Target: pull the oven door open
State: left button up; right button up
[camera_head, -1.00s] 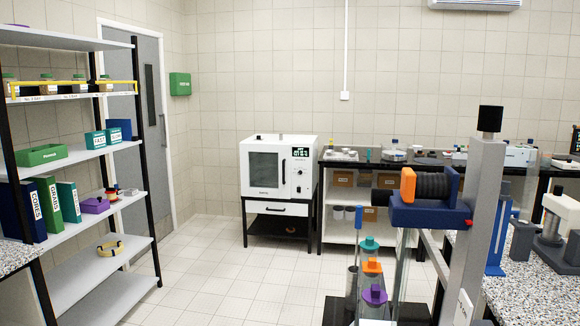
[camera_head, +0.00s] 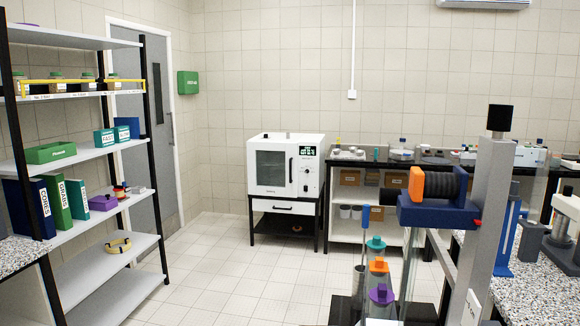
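The oven (camera_head: 286,164) is a white box with a dark window in its front door and a small display at the upper right. Its door (camera_head: 270,170) looks shut. A dark vertical handle (camera_head: 291,169) sits on the right side of the door. The oven stands on a black-framed stand with a white drawer (camera_head: 283,206) against the back wall. It is well across the room from me. Neither of my grippers shows in the head view.
A shelf rack (camera_head: 110,217) with binders and boxes stands at the left. A grey post with a blue and orange clamp (camera_head: 436,193) stands close at the right, beside a speckled bench (camera_head: 540,275). The tiled floor (camera_head: 215,270) between is clear.

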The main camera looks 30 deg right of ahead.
aim_at(291, 190)
jog(key=i+j, duration=0.9)
jog(key=j, duration=0.15)
jog(key=i+z, duration=0.5)
jog(key=i+j+z, duration=0.25)
jog(key=i+z, duration=0.2)
jog(key=i, duration=0.15)
jog(key=i+l+z, duration=0.15)
jog(key=i+z, duration=0.15)
jog(key=i, duration=0.8)
jog(key=i+z, duration=0.25)
jog(key=i, duration=0.85)
jog(key=i+z, duration=0.15)
jog(key=i, duration=0.35)
jog(key=i+j+z, duration=0.15)
jog(key=i, duration=0.4)
jog(key=i+j+z, duration=0.1)
jog(key=i, duration=0.4)
jog(key=i+j+z, duration=0.15)
jog(key=i, duration=0.35)
jog(key=i+j+z, duration=0.2)
jog(key=i+z, duration=0.15)
jog(key=i+j+z, duration=0.35)
jog(key=i+l, duration=0.05)
jog(key=i, duration=0.1)
